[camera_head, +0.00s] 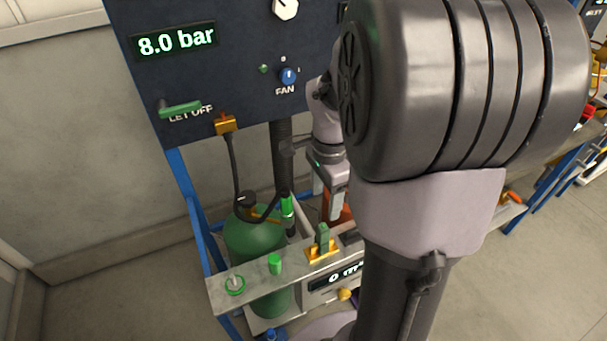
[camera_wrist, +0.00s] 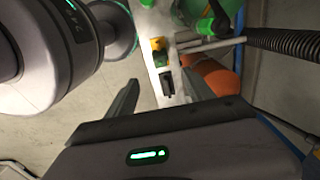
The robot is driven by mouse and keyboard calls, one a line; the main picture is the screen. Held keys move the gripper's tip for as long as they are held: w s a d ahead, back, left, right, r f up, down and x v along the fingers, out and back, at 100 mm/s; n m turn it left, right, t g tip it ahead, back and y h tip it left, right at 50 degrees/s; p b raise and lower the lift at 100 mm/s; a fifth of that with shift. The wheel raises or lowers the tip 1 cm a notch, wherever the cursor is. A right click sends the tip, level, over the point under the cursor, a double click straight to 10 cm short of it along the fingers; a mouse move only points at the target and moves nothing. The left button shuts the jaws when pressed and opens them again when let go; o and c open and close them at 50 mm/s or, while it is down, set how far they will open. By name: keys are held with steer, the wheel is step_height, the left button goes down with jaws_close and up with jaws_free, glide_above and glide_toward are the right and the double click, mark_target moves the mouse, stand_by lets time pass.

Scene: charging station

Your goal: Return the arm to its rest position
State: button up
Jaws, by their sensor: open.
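My arm fills the centre and right of the head view and hides much of what is behind it. My gripper (camera_wrist: 160,76) shows in the wrist view with its two fingers apart and nothing between them. In the head view the wrist end of my arm hangs in front of the panel's lower part, above the shelf of the station; its fingertips are hard to make out there. Below the fingers, the wrist view shows a pale shelf strip with a yellow piece (camera_wrist: 157,44) and a green part at the top.
A dark panel (camera_head: 225,75) reads 8.0 bar, with a green lever (camera_head: 181,109) and a blue fan knob (camera_head: 289,76). A green cylinder (camera_head: 249,237) stands under it behind a metal shelf (camera_head: 245,275). An orange cylinder (camera_wrist: 212,76) lies near my right finger. Floor at left is clear.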

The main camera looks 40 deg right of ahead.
steer(key=s+a+r+n+t, duration=0.2)
steer(key=a+n, duration=0.3)
steer(key=a, duration=0.3)
steer(key=s+a+r+n+t+y, duration=0.1)
steer(key=s+a+r+n+t, duration=0.1)
steer(key=a+r+n, duration=0.3)
steer(key=s+a+r+n+t+y, duration=0.1)
steer(key=s+a+r+n, duration=0.2)
steer(key=a+n, duration=0.3)
steer(key=a+r, duration=0.1)
steer(key=a, duration=0.4)
steer(key=shift+t, duration=0.4)
steer(key=shift+c, duration=0.2)
